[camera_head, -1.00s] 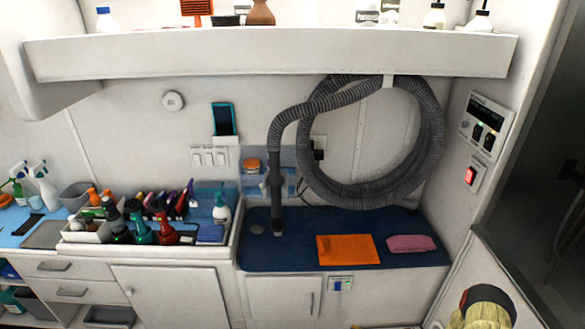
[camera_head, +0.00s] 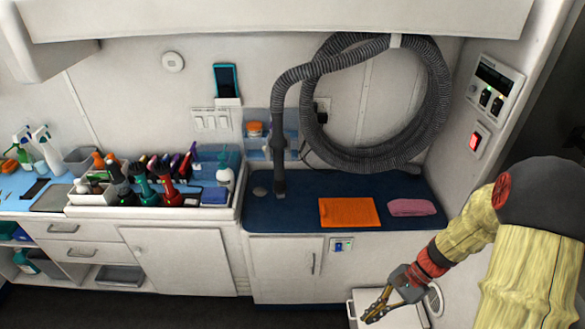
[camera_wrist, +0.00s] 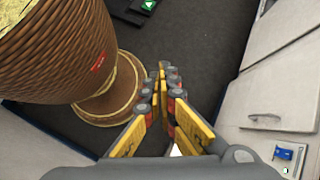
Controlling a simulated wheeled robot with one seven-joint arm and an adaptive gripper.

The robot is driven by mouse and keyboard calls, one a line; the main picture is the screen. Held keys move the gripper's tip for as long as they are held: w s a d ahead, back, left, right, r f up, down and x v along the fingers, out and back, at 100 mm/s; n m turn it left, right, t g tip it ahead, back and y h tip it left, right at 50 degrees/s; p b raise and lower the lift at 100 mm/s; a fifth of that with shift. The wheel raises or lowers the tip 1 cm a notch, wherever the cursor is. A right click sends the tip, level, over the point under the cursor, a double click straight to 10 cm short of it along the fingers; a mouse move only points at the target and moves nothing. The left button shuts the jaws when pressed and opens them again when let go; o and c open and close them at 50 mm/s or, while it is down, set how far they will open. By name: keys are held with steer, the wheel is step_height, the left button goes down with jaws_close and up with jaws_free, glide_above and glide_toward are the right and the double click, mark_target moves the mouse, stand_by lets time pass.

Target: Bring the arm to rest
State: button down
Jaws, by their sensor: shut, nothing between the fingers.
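My gripper (camera_head: 374,311) hangs at the lower right in the head view, in front of the cabinet and low beside the counter. It is shut and empty. In the wrist view, its yellow fingers (camera_wrist: 163,75) come together over the dark floor. My arm (camera_head: 465,235), in a yellow cover, reaches down from the right edge of the head view.
The blue counter top (camera_head: 290,213) holds an orange cloth (camera_head: 348,212) and a pink cloth (camera_head: 412,207). A ribbed grey hose (camera_head: 437,100) hangs above it. A white box (camera_head: 405,317) is just by my gripper. White cabinet fronts (camera_wrist: 275,105) stand at right in the wrist view.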

steer(key=s+a+r+n+t+h, duration=0.1)
steer(key=s+r+n+t+h, duration=0.1)
steer(key=r, duration=0.7)
steer(key=s+a+r+n+t+h, duration=0.1)
steer(key=s+r+n+t+h, duration=0.2)
steer(key=r+n, duration=0.3)
steer(key=s+a+r+n+t+h, duration=0.1)
steer(key=s+r+n+t+h, duration=0.1)
steer(key=r, duration=1.2)
steer(key=shift+s+r+n+t+h, duration=0.25)
steer(key=shift+s+n+t, duration=0.3)
steer(key=shift+n+t, duration=0.45)
